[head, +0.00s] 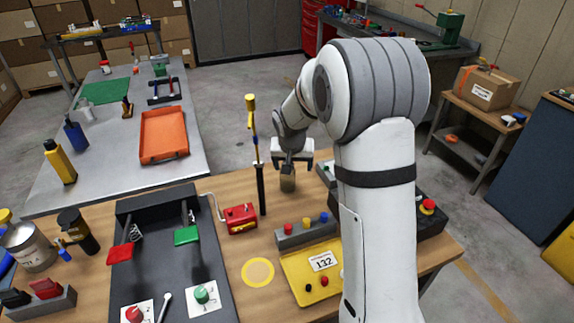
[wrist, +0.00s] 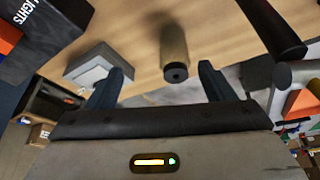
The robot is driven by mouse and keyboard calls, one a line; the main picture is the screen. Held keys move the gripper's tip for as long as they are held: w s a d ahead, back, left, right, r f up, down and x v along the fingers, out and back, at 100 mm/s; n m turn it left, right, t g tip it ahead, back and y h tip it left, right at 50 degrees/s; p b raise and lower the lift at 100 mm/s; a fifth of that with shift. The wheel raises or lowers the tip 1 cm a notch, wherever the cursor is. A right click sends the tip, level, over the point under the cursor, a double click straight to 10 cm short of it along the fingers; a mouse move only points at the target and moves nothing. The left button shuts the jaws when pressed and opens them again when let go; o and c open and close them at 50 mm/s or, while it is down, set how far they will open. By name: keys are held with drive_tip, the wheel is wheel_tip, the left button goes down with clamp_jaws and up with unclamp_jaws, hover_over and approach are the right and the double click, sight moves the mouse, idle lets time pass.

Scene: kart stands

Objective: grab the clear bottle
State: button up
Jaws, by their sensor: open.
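A small see-through, tan-tinted cylinder, seemingly the clear bottle (head: 287,182), stands on the wooden table near its back edge. My gripper (head: 291,163) is right above it in the head view and partly hides its top. In the wrist view the bottle (wrist: 174,50) shows its dark round end toward me, ahead of the gap between the fingers. My gripper (wrist: 161,73) is open there, with clear space on both sides of the bottle. I cannot tell whether its end is between the fingertips.
A black post (head: 261,188) with a yellow top and a red crank box (head: 241,218) stand left of the bottle. A grey block (wrist: 100,66) is close to one finger in the wrist view. A yellow 132 panel (head: 310,275) lies in front.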

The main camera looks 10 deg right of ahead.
drive_tip(key=p, duration=0.1)
hover_over(288, 177)
wheel_tip(288, 177, down, 4)
drive_tip(key=shift+p+x, duration=1.4)
drive_tip(key=shift+x, duration=2.25)
drive_tip(key=shift+w+a, duration=0.15)
drive_tip(key=shift+c, duration=0.6)
drive_tip(key=c, duration=1)
drive_tip(key=shift+o, duration=0.2)
drive_tip(key=shift+r, duration=0.1)
